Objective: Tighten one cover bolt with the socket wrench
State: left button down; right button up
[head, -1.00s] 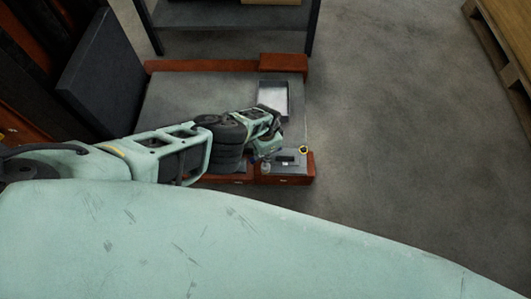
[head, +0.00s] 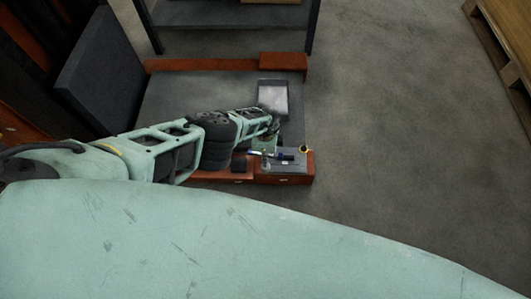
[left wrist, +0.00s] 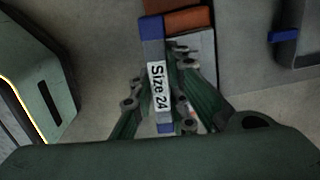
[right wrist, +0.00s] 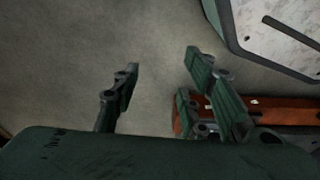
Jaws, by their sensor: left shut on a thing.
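My left gripper (head: 267,148) is shut on a grey bar-shaped tool with blue ends, labelled "Size 24" (left wrist: 157,85), which looks like the socket wrench. In the left wrist view the tool stands between the fingers of my left gripper (left wrist: 155,97). In the head view the tool (head: 283,155) lies crosswise above a grey surface at the near right corner of the cart. My right gripper (right wrist: 162,72) is open and empty over bare floor; it is out of the head view. No cover bolt can be made out.
The grey cart top (head: 190,95) has orange-red edging (head: 215,66). A small yellow-rimmed round thing (head: 304,149) is at the near right corner. A dark shelf (head: 230,15) stands behind. Floor on the right is clear, up to a wooden pallet (head: 497,45).

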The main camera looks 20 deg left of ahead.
pick_arm(q)
jog(key=m, duration=0.4)
jog(key=shift+m, duration=0.4)
jog(key=m, duration=0.3)
jog(key=c, duration=2.3)
grip_release()
grip_shut()
pick_arm(e)
jog(key=shift+w+a+r, duration=0.1)
jog(key=shift+w+r, duration=0.65)
jog(key=shift+r, duration=0.15)
